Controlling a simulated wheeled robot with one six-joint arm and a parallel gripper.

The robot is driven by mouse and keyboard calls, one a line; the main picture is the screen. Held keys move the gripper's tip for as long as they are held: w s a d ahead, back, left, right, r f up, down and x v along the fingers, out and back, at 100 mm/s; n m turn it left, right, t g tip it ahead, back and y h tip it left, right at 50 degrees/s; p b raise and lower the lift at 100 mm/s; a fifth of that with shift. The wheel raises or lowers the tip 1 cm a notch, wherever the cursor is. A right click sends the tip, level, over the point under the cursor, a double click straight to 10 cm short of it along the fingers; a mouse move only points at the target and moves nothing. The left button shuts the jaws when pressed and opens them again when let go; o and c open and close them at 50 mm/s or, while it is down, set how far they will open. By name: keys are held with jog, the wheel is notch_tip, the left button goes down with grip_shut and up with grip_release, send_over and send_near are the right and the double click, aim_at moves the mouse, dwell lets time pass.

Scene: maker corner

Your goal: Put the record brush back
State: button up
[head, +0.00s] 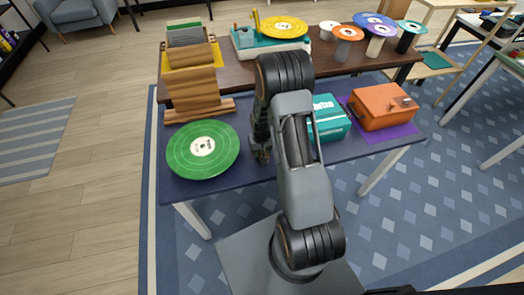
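I cannot pick out a record brush for certain in the head view. My gripper (262,157) points down over the dark blue lower table top, right of a green record (203,149). My arm partly covers it, so its fingers and anything between them are unclear. A teal turntable (270,42) with a yellow record on it stands on the brown raised shelf. A teal box (328,120) with white lettering sits right of my arm, partly hidden by it. An orange case (382,106) sits on a purple mat (392,132) further right.
A wooden stepped rack (191,84) holding sleeves stands at the left, behind the green record. Several cups or stands topped with coloured discs (348,33) crowd the shelf's right end. The lower table's front edge (230,192) is mostly bare.

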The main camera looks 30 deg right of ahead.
jog(key=shift+f, duration=0.15)
jog(key=o, duration=0.5)
jog(key=shift+f, duration=0.1)
jog(key=o, duration=0.5)
